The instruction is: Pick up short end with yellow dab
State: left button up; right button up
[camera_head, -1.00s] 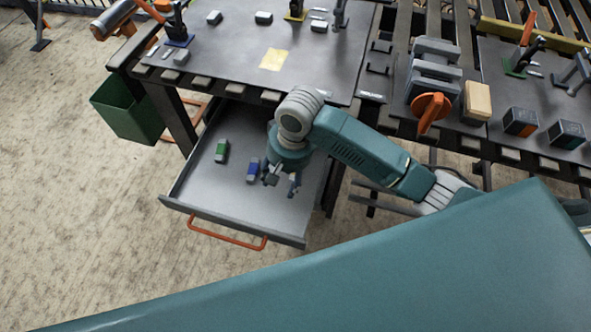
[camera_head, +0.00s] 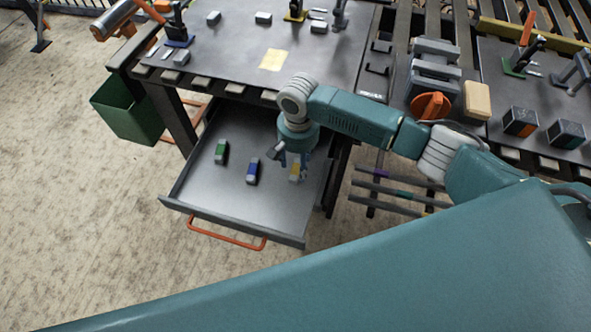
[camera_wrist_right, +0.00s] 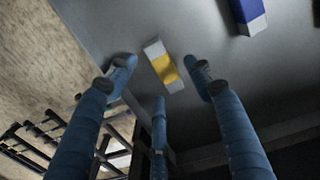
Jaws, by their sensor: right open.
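The short end with the yellow dab (camera_head: 294,174) is a small pale block with a yellow band, lying on the drawer floor near the right wall. It also shows in the right wrist view (camera_wrist_right: 165,68). My right gripper (camera_head: 290,160) is above it, fingers pointing down and spread. In the right wrist view my right gripper (camera_wrist_right: 162,82) is open and empty, with the block beyond and between its fingertips, apparently apart from them. A blue-dab end (camera_head: 252,172) and a green-dab end (camera_head: 221,152) lie to the left. My left gripper is not in view.
The drawer (camera_head: 200,199) is pulled out, with raised walls and an orange handle (camera_head: 227,234). The tabletop (camera_head: 225,55) overhangs its back. Bars with coloured dabs (camera_head: 385,191) sit to the right. A green bin (camera_head: 125,110) hangs at left. The drawer's front left is clear.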

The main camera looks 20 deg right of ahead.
aim_at(296, 171)
jog(key=shift+f, duration=1.3)
grip_shut()
jog(key=shift+w, duration=0.1)
jog(key=shift+r, duration=0.1)
